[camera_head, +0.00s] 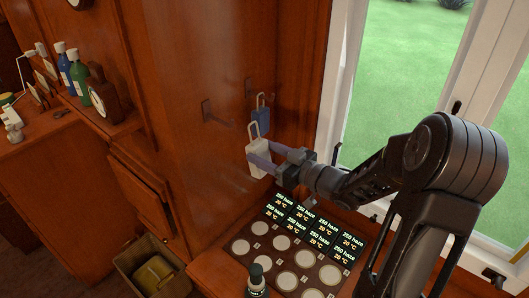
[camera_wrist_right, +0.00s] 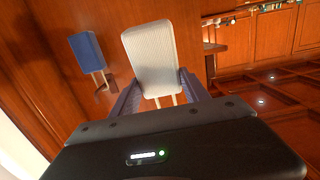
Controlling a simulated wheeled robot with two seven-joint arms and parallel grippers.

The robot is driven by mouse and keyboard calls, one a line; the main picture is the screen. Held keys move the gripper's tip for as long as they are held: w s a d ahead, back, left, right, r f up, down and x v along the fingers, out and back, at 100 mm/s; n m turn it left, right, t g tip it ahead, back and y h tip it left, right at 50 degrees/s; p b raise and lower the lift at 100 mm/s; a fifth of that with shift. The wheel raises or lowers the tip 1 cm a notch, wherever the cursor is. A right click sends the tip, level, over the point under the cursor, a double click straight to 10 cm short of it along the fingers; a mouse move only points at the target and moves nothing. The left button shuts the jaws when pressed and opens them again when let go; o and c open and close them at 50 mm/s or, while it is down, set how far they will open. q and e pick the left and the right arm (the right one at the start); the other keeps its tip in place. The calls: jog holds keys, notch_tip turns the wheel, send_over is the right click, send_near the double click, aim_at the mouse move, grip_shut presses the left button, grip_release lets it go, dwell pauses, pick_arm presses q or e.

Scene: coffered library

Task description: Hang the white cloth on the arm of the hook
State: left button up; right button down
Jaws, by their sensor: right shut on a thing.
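The white cloth (camera_head: 259,162) is a small pale slab with a thin loop at its top in the head view. My right gripper (camera_head: 256,157) is shut on it and holds it in front of the wood panel. In the right wrist view the white cloth (camera_wrist_right: 152,60) stands between the fingers of the right gripper (camera_wrist_right: 155,100). A dark hook (camera_head: 207,111) sticks out of the panel, left of the white cloth and a little higher. Whether the loop touches any hook I cannot tell. My left gripper is not in view.
A blue cloth (camera_head: 260,123) with a loop hangs just above the white one; it also shows in the right wrist view (camera_wrist_right: 87,52). Below is a board of round discs and dark labels (camera_head: 293,255). Bottles (camera_head: 80,78) stand on a shelf at left. A window is at right.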

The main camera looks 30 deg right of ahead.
jog(key=shift+w, duration=0.1)
jog(key=f+b+x, duration=0.2)
jog(key=b+x, duration=0.2)
jog(key=x, duration=0.8)
jog(key=shift+f, duration=0.3)
dwell(1.1)
dwell(0.5)
jog(key=shift+c, duration=2.3)
grip_release()
